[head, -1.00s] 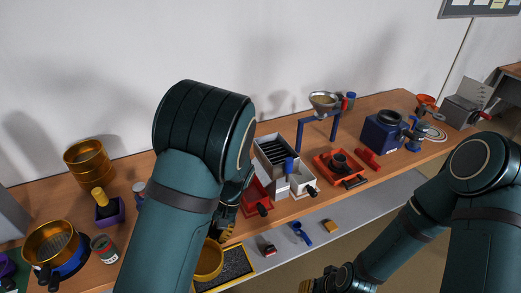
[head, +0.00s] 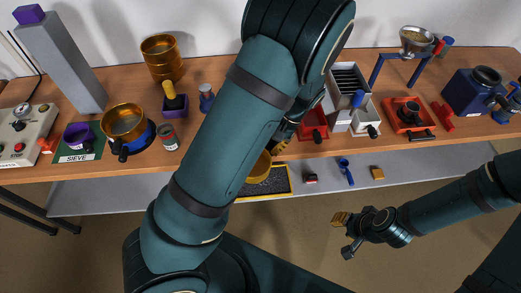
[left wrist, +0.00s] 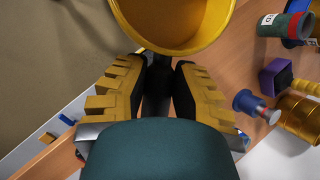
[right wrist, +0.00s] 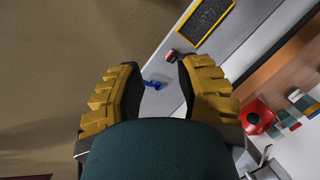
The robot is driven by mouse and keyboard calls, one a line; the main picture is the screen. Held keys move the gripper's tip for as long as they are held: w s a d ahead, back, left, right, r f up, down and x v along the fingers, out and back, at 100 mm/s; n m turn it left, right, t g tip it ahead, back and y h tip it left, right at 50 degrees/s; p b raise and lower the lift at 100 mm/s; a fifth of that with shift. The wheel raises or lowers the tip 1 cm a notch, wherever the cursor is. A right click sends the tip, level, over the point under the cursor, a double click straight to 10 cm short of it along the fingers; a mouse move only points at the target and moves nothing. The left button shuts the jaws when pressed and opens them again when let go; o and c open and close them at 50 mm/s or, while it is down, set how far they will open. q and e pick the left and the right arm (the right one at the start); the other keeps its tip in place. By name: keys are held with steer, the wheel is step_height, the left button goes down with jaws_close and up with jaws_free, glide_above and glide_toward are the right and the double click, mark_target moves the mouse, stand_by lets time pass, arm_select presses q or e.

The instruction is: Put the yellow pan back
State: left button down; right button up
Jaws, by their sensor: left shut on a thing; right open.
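My left gripper (head: 284,143) is shut on the dark handle of the yellow pan (head: 262,167), near the bench's front edge. My left arm hides part of the pan in the head view. In the left wrist view the pan (left wrist: 178,22) fills the top, open side showing and empty, its handle between the fingers (left wrist: 160,82). A gold pan (head: 122,118) with a black handle sits on a blue round base at the left of the bench. My right gripper (head: 343,234) is open and empty, low in front of the bench; its spread fingers show in the right wrist view (right wrist: 157,85).
A yellow-framed dark mat (head: 284,188) lies on the lower grey shelf (head: 215,197), partly behind the pan. The bench holds a gold stacked container (head: 161,60), a purple pot with yellow handle (head: 175,103), a red-and-green can (head: 168,139) and a red tray (head: 314,126).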

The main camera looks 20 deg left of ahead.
arm_select(q)
steer(key=w+a+f+m+t+y+b, duration=0.15)
steer(key=w+m+t+b, duration=0.35)
steer(key=w+m, duration=0.85)
steer(key=shift+m, duration=0.35)
steer(key=f, duration=0.3)
steer(key=f+b, duration=0.1)
steer(key=f, duration=0.2)
steer(key=f+b, duration=0.1)
steer(key=f, duration=0.2)
steer(key=shift+s+d+f, duration=0.15)
steer(key=shift+s+f, duration=0.15)
steer(key=shift+s, duration=0.05)
steer(key=shift+f, duration=0.1)
steer(key=c, duration=0.9)
jaws_free()
